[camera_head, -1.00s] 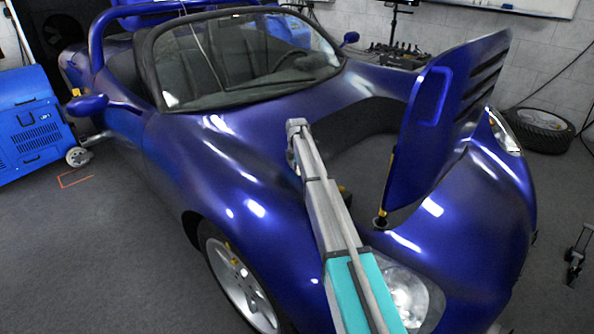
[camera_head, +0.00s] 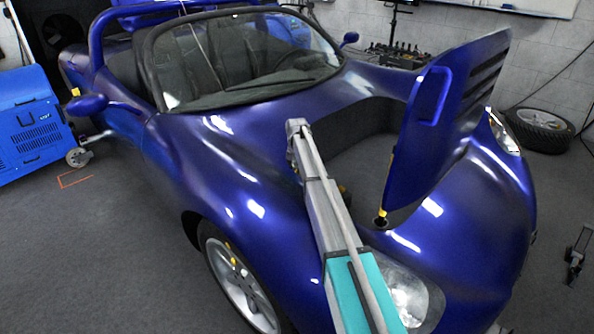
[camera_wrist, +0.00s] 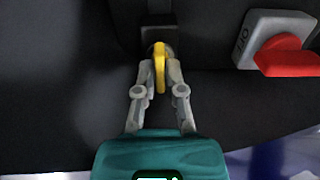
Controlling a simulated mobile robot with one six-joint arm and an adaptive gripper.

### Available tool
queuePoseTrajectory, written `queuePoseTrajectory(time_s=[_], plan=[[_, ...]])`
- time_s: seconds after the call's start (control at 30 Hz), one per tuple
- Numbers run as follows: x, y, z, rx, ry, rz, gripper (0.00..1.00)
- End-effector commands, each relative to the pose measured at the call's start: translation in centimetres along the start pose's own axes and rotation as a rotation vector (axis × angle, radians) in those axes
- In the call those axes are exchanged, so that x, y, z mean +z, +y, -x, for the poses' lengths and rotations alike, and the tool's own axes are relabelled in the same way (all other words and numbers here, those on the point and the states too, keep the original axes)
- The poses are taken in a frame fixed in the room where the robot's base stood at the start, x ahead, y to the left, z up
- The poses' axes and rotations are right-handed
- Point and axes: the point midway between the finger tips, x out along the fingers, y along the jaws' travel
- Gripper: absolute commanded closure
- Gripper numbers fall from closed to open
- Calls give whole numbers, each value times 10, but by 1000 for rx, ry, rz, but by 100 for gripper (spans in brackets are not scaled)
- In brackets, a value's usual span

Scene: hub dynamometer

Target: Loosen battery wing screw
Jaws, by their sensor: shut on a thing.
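The yellow battery wing screw (camera_wrist: 160,66) shows in the wrist view against a dark panel. Its wing stands nearly upright in the picture. My gripper (camera_wrist: 160,78) is shut on it, with one grey finger at each side of the wing. The screw's base and what it fastens are partly hidden in shadow behind the fingers. In the head view my arm reaches over the front of the blue car (camera_head: 265,150) into its open front compartment, and the gripper and screw are hidden there.
A red switch handle (camera_wrist: 288,56) on a grey block marked OFF sits right of the screw in the wrist view. The raised blue front lid (camera_head: 420,150) stands right of my arm.

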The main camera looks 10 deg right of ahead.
Motion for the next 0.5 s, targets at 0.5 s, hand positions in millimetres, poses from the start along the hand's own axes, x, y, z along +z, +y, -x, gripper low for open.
queuePoseTrajectory(time_s=[0.5], plan=[[0, 0, 0, 0, 0, -1, 53]])
